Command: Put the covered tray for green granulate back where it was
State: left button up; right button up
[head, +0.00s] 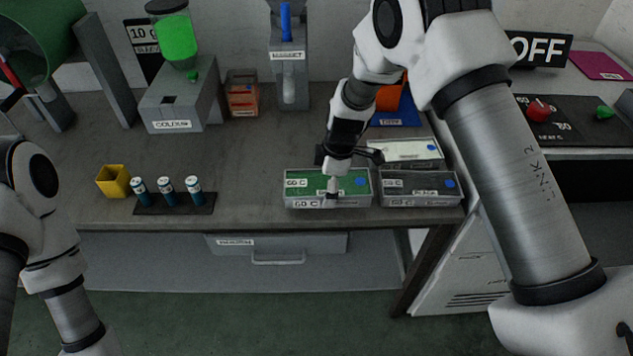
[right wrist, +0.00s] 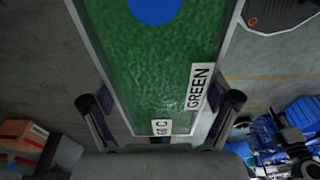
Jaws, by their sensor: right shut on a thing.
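The covered tray for green granulate (head: 302,186) is at the right part of the bench near its front edge. It has a clear lid, green contents, a blue dot and a "60 C" label. My right gripper (head: 334,188) reaches down over it and is shut on it. In the right wrist view the tray (right wrist: 150,70) lies between the two fingers (right wrist: 160,103), with its "GREEN" label showing. I cannot tell whether its underside touches the bench. My left arm shows at the left, but its gripper is out of view.
A dark covered tray (head: 420,188) stands close to the right of the green one, and a white-topped tray (head: 404,152) behind. A black rack with several vials (head: 166,187) and a yellow box (head: 113,181) stand left. The bench middle (head: 245,165) is clear.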

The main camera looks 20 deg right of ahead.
aim_at(317, 172)
jog(key=w, duration=0.1)
jog(key=w+a, duration=0.1)
jog(key=w, duration=0.1)
jog(key=shift+w+a+f, duration=0.15)
jog(key=shift+w+a, duration=0.1)
jog(key=shift+w+a+f+p, duration=0.2)
jog(key=shift+f+p, duration=0.1)
jog(key=shift+p, duration=0.15)
notch_tip(317, 172, down, 2)
jog(key=shift+s+f+p, duration=0.1)
jog(key=shift+f+p, duration=0.1)
jog(key=shift+p, duration=0.3)
jog(key=shift+d+f, duration=0.15)
jog(key=shift+f, duration=0.3)
jog(key=o, duration=1.4)
